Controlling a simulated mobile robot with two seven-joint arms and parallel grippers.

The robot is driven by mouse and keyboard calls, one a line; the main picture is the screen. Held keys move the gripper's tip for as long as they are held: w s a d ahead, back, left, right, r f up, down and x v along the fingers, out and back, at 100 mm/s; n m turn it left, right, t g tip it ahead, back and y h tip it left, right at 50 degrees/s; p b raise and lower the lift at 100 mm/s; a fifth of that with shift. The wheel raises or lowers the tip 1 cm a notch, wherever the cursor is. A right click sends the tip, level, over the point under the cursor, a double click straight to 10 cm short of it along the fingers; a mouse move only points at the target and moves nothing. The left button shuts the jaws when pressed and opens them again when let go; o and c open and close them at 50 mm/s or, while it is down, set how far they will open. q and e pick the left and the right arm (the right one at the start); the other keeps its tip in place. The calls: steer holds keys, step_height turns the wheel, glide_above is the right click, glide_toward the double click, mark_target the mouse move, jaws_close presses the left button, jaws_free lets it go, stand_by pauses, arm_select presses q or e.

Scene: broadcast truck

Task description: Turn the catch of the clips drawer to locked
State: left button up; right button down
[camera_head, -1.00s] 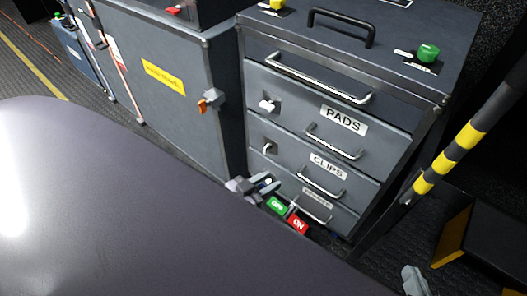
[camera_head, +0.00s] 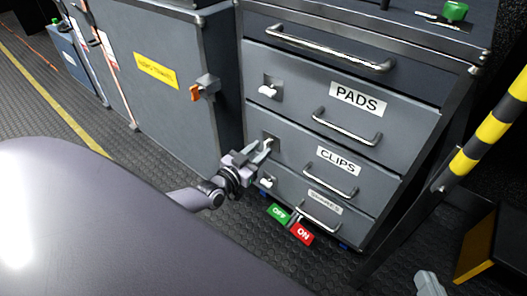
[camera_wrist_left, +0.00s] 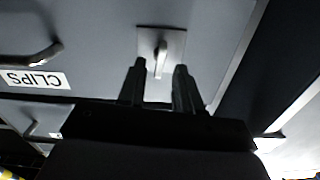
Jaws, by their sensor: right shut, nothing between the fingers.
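The clips drawer (camera_head: 296,152) is the grey drawer labelled CLIPS, below the PADS drawer. Its front looks flush with its neighbours. Its catch (camera_head: 270,137) is a small lever on a square plate at the drawer's left end, partly hidden by my left gripper (camera_head: 260,150). In the left wrist view the catch (camera_wrist_left: 162,48) shows as a pale lever on its plate, just ahead of and between the two dark fingertips. The left gripper is open, with a gap between its fingers; contact with the lever cannot be told.
The PADS drawer's catch (camera_head: 268,89) is just above, and the lowest drawer's catch (camera_head: 267,181) just below. Drawer handles (camera_head: 330,182) stick out to the right. A grey cabinet with an orange-handled latch (camera_head: 203,89) stands left. A striped pole (camera_head: 483,140) is at right.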

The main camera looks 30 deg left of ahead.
mark_target(268, 145)
arm_select(q)
steer(key=shift+w+d+b, duration=0.1)
steer(key=shift+w+b, duration=0.3)
steer(key=shift+w, duration=0.8)
arm_select(e)
steer(key=shift+s+d, duration=0.1)
steer(key=shift+d, duration=0.3)
arm_select(q)
jaws_close()
